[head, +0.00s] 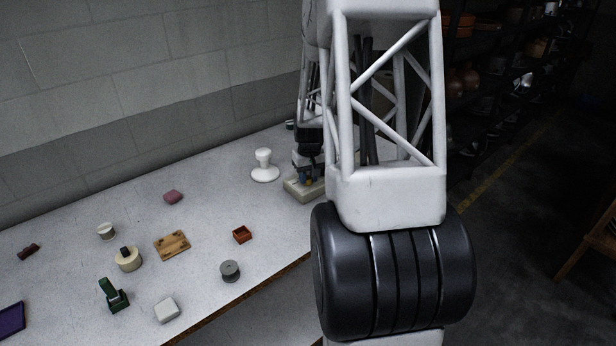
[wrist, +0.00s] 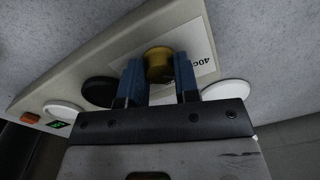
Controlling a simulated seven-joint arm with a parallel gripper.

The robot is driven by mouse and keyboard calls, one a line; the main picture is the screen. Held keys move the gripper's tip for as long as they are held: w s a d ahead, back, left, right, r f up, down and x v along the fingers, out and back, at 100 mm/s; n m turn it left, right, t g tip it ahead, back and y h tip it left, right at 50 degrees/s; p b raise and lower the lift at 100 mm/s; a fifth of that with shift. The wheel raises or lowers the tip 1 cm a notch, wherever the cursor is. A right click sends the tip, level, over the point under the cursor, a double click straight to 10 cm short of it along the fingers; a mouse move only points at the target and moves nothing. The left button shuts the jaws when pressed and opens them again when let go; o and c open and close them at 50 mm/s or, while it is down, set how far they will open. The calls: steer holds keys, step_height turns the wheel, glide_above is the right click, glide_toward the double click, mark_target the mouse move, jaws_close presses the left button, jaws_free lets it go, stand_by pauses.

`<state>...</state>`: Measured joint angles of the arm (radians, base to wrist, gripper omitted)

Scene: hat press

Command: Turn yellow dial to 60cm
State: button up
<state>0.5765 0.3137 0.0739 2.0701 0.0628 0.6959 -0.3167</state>
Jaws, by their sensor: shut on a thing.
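The yellow dial (wrist: 158,63) sits on a beige panel (wrist: 75,62) in the wrist view. My gripper (wrist: 158,78) is shut on the dial, with one blue finger on each side of it. A white label beside the dial carries a mark that looks like "40c", partly cut off; no 60cm mark is readable. In the head view the panel (head: 296,191) lies on the table at the far right, and my gripper (head: 309,176) is over it, mostly hidden by my arm. The dial's pointer direction cannot be made out.
On the panel are a black round part (wrist: 101,91), a white round part (wrist: 63,112), an orange button (wrist: 30,117) and a small green display (wrist: 57,124). A white mushroom-shaped form (head: 264,168) stands left of the panel. Several small objects are spread over the table's left side.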

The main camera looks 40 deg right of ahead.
mark_target(309, 178)
steer(key=shift+m, duration=0.3)
steer(key=m, duration=0.9)
stand_by(0.6)
steer(key=o, duration=0.9)
steer(key=shift+o, duration=0.2)
steer(key=shift+s+r, duration=0.15)
steer(key=shift+r, duration=3.75)
